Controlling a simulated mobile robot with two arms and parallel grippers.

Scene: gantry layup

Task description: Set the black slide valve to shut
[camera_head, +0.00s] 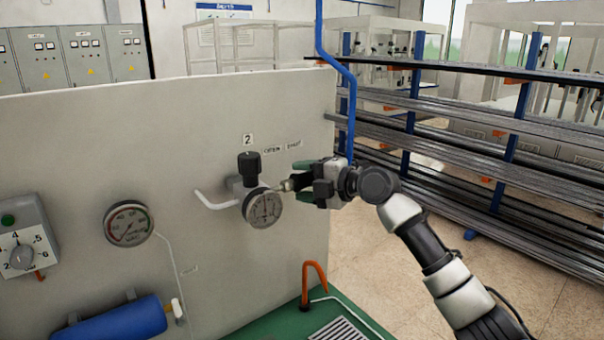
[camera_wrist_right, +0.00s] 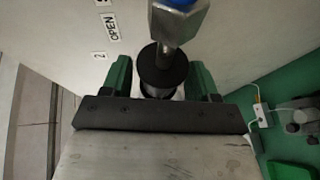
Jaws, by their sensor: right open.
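The black slide valve sleeve (camera_wrist_right: 161,75) shows in the right wrist view between my green fingertips, behind a metal hex fitting with a blue end (camera_wrist_right: 180,22). In the head view its dark part (camera_head: 298,182) is largely hidden by my right gripper (camera_head: 304,182), beside a metal nut and a round gauge (camera_head: 264,207). My right gripper is open, with its fingers on either side of the sleeve; I cannot tell whether they touch it. The OPEN label (camera_head: 272,150) and the SHUT label (camera_head: 293,146) are on the panel above. My left gripper is out of view.
A black knob (camera_head: 249,166) stands upright beside the gauge under label 2. Another gauge (camera_head: 129,222), a dial box (camera_head: 22,245) and a blue cylinder (camera_head: 125,320) are left on the panel (camera_head: 170,120). An orange hook (camera_head: 312,280) rises below. Metal racks stand right.

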